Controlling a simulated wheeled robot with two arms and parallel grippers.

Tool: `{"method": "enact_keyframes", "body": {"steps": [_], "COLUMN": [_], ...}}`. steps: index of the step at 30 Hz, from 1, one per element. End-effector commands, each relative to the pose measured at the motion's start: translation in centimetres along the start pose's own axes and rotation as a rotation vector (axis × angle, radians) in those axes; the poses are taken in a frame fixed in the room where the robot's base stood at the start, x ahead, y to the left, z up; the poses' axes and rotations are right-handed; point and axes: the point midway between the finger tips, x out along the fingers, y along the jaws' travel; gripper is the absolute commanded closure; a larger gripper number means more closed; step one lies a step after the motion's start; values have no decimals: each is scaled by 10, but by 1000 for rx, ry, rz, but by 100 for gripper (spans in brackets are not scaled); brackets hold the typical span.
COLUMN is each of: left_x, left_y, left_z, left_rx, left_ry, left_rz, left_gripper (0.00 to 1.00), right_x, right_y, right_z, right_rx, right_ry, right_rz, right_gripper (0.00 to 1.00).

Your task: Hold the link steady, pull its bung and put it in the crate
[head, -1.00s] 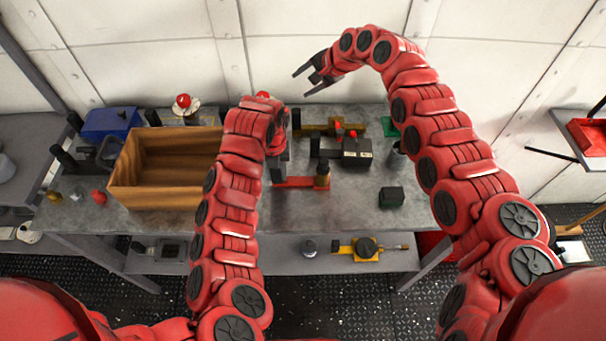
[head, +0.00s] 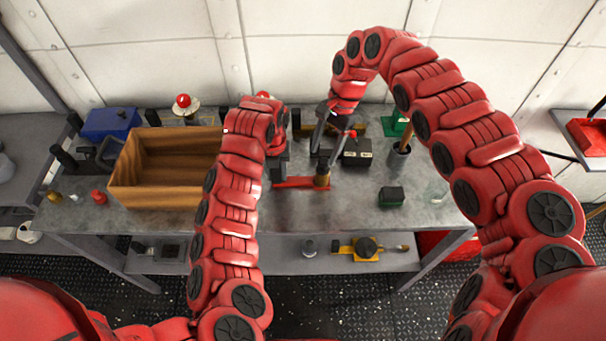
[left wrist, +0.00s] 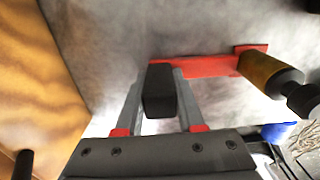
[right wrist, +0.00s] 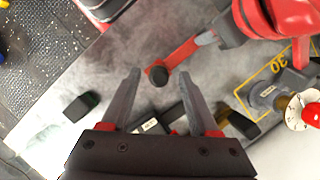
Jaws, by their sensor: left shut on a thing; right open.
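The link is a red bar (head: 295,182) on the table, with a brass socket (head: 321,182) at its right end. A black bung (left wrist: 305,98) sits in the socket; it also shows in the right wrist view (right wrist: 158,77). My left gripper (head: 278,172) is shut on the black block (left wrist: 160,92) at the link's other end. My right gripper (head: 325,158) points down just above the socket, open and empty. In the right wrist view the bung appears between its fingertips, apart from them. The wooden crate (head: 155,197) stands left of my left arm; its visible inside is empty.
A black box (head: 357,152) stands right of my right gripper, and a dark green block (head: 391,196) lies nearer the front. A blue box (head: 108,122) stands behind the crate. The table front is mostly clear.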

Motion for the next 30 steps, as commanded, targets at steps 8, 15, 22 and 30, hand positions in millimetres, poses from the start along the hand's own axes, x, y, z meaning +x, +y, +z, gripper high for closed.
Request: {"method": "enact_keyframes", "body": {"steps": [8, 15, 22, 30], "left_x": [0, 0, 0, 0], "left_y": [0, 0, 0, 0], "left_z": [0, 0, 0, 0], "left_rx": [0, 0, 0, 0], "left_ry": [1, 0, 0, 0], "left_rz": [0, 0, 0, 0], "left_gripper": [100, 100, 100, 100], "right_x": [29, 34, 34, 34], "right_y": [0, -1, -1, -1], "right_z": [-9, -12, -12, -12], "right_rx": [-2, -2, -2, -2], "right_ry": [-3, 0, 0, 0], "right_rz": [2, -1, -1, -1], "right_gripper": [39, 39, 51, 100]}}
